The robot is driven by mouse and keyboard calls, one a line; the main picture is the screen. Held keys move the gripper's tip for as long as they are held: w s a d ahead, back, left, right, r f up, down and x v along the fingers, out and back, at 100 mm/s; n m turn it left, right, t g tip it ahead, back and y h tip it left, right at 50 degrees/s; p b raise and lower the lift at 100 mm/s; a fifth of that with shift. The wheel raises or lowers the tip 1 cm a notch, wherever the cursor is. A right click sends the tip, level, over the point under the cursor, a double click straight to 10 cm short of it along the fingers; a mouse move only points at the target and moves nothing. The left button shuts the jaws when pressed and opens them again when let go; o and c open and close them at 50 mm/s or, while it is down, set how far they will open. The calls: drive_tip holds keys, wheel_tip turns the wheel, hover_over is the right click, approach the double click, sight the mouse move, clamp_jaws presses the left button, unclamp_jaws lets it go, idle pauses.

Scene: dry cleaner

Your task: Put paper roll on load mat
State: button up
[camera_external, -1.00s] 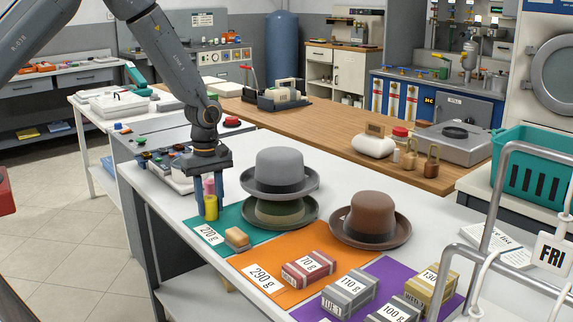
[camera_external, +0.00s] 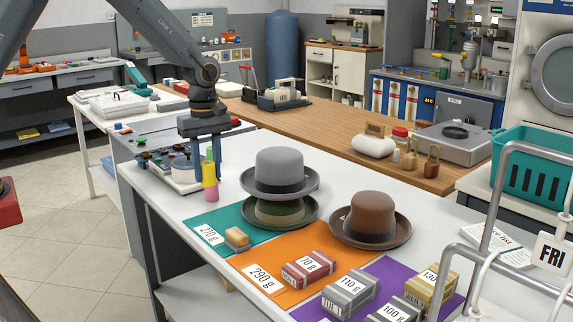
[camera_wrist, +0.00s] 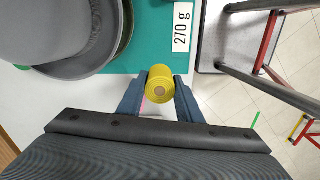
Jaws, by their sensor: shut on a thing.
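The paper roll, a small upright roll in yellow and pink (camera_external: 209,192), is between the fingers of my gripper (camera_external: 203,181). In the wrist view my gripper (camera_wrist: 160,80) is shut on the roll (camera_wrist: 160,92), whose round yellow end and brown core face the camera. A teal mat (camera_external: 214,219) with a 270 g label lies just in front of the roll on the white table; it also shows in the wrist view (camera_wrist: 150,48). An orange mat (camera_external: 282,290) marked 290 g and a purple mat (camera_external: 388,268) lie further right. Which is the load mat, I cannot tell.
A tan block (camera_external: 237,239) sits on the teal mat. Stacked grey and olive hats (camera_external: 279,175) stand close on the right, with a brown hat (camera_external: 370,219) beyond. Several labelled weight blocks occupy the orange and purple mats. White tabletop shows around the roll.

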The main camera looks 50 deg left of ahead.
drive_tip(key=w+d+r+n+b, duration=0.1)
drive_tip(key=w+d+r, duration=0.2)
drive_tip(key=w+d, duration=0.1)
drive_tip(key=w+d+r+n+b, duration=0.1)
drive_tip(key=w+d+r+b, duration=0.1)
drive_tip(key=w+d+r, duration=0.1)
drive_tip(key=w+d+r+n+b, duration=0.1)
drive_tip(key=w+d+r+b, duration=0.1)
drive_tip(key=w+d, duration=0.3)
drive_tip(key=shift+w+d+r, duration=0.1)
drive_tip(key=shift+d+r, duration=0.2)
drive_tip(key=shift+r, duration=0.4)
drive_tip(key=w+d+f+m+b, duration=0.1)
drive_tip(key=d+f+b, duration=0.2)
drive_tip(key=d, duration=0.8)
drive_tip(key=w+d+f+m+b, duration=0.1)
drive_tip(key=d+f+b, duration=0.2)
drive_tip(key=d, duration=0.9)
drive_tip(key=w+d+f+m+b, duration=0.1)
drive_tip(key=d+f+b, duration=0.3)
drive_tip(key=d, duration=0.7)
drive_tip(key=shift+s+f+p, duration=0.1)
drive_tip(key=shift+f+p, duration=0.55)
drive_tip(key=shift+f, duration=4)
drive_tip(key=o, duration=1)
drive_tip(key=shift+f, duration=0.1)
drive_tip(key=shift+o, duration=0.2)
